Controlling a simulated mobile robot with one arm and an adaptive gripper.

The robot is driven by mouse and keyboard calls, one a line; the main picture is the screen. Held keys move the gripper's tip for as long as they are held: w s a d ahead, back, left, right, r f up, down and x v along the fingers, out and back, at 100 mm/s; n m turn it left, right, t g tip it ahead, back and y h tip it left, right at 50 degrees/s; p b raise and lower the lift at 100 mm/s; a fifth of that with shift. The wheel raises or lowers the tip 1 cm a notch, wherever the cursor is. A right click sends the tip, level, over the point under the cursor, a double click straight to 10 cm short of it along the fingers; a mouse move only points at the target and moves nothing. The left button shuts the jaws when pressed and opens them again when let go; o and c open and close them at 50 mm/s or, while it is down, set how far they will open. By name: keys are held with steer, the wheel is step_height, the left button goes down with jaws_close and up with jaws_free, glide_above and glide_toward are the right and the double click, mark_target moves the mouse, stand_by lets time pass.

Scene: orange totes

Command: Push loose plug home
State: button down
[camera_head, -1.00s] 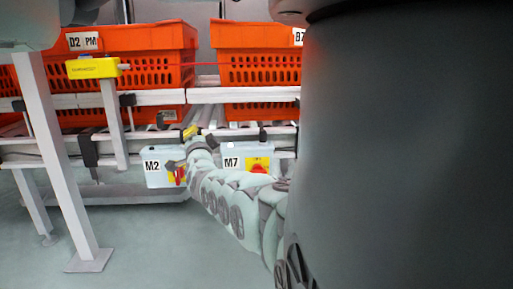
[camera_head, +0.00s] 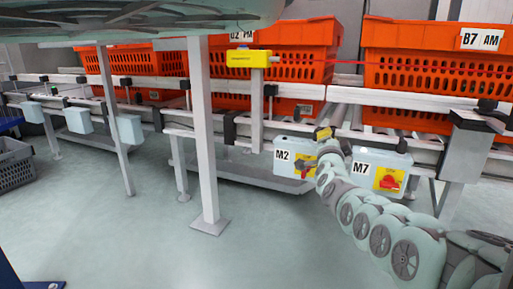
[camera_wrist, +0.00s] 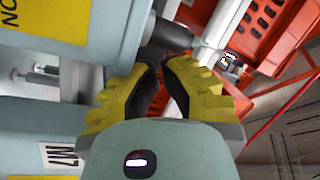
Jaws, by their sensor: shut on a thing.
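My gripper (camera_head: 324,136) is at the gap between the blue-grey M2 box (camera_head: 283,167) and M7 box (camera_head: 362,158), near their top edges. In the wrist view, its yellow ribbed fingers (camera_wrist: 161,66) are closed around a dark cylindrical plug (camera_wrist: 167,36). The plug lies against the edge of a blue-grey box (camera_wrist: 115,28) at upper left; which box this is, and how deep the plug sits, I cannot tell. The M7 label (camera_wrist: 62,156) shows at lower left. The plug is too small to make out in the head view.
Orange totes (camera_head: 425,62) stand on the conveyor behind. A yellow box (camera_head: 248,58) on a post has a red cord running right. A white post (camera_head: 202,140) stands left of M2. The floor (camera_head: 120,230) at front left is clear.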

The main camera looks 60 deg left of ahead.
steer(key=v, duration=1)
steer(key=shift+r, duration=0.3)
stand_by(0.5)
steer(key=shift+d, duration=0.1)
stand_by(0.4)
